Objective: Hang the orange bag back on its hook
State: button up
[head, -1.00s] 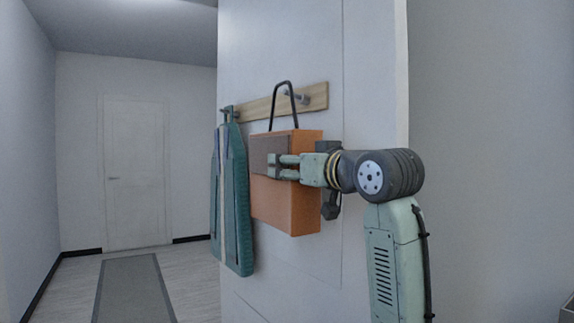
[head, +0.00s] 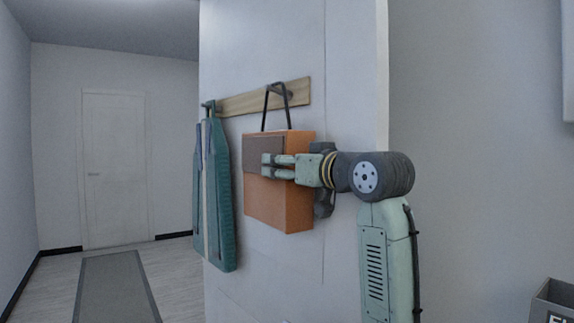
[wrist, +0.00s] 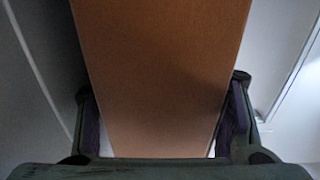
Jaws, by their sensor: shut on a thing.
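The orange bag (head: 293,208) is upright against the white panel, with a brown flap on its front and a thin dark handle (head: 266,108) looping up in front of the wooden rail. A hook (head: 286,94) on the rail shows at the handle's upper part; I cannot tell whether the loop is around it or only in front. My gripper (head: 278,167) is shut on the bag's upper body from the right side. In the wrist view, the bag's orange side (wrist: 160,75) fills the space between the fingers (wrist: 160,118).
The wooden rail (head: 240,103) is fixed to the white panel (head: 265,50). A teal striped item (head: 217,200) hangs from its left end, close beside the bag. A dark bin (head: 553,300) stands at lower right. A grey floor runner (head: 115,290) and a door (head: 114,170) lie beyond.

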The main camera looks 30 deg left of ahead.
jog(key=shift+w, duration=0.1)
jog(key=o, duration=1.6)
jog(key=shift+c, duration=0.2)
jog(key=shift+w+d, duration=0.15)
jog(key=v, duration=0.8)
jog(key=shift+s, duration=0.3)
